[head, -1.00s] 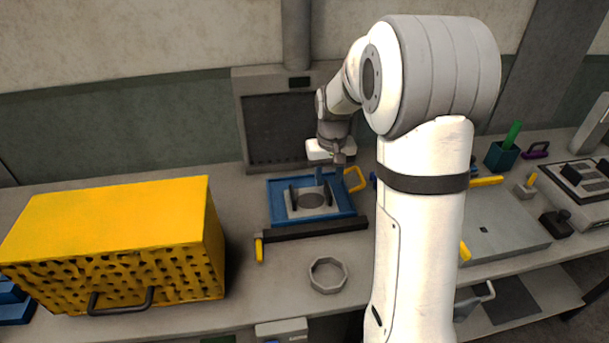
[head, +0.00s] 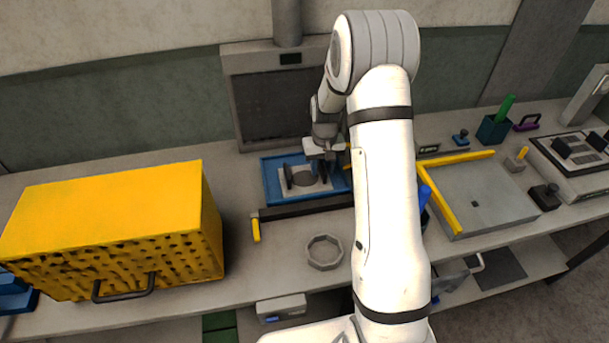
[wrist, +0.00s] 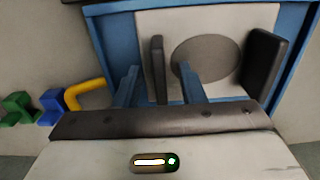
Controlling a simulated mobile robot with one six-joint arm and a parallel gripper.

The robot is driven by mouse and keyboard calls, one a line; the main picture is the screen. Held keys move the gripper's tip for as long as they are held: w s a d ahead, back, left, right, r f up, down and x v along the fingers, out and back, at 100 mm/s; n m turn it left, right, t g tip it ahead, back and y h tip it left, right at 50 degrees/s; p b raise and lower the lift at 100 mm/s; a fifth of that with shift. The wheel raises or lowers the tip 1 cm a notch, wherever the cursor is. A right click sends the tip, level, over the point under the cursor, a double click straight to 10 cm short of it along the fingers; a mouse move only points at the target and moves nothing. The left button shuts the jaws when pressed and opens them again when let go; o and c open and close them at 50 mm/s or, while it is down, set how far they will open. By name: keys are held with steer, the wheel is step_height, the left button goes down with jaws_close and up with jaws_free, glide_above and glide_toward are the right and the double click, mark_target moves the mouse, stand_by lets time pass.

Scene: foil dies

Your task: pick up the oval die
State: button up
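A dark grey oval (wrist: 208,58), which I take as the oval die, lies flat on a pale plate in a blue tray (wrist: 302,60). It also shows in the head view (head: 303,179). Two dark upright blocks stand at its sides, a left one (wrist: 157,75) and a right one (wrist: 262,62). My gripper (wrist: 158,68) has two blue fingers, apart and open. In the wrist view the left block appears between the fingertips, and the right finger overlaps the oval's left edge. I cannot tell whether they touch. My gripper is over the tray in the head view (head: 318,168).
A grey octagonal ring (head: 324,252) lies nearer. A large yellow perforated box (head: 110,225) fills the left. My arm hides part of the bench; a grey panel (head: 485,195) lies at right.

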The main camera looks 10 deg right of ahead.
steer(key=shift+c, duration=0.3)
jaws_close()
stand_by(0.3)
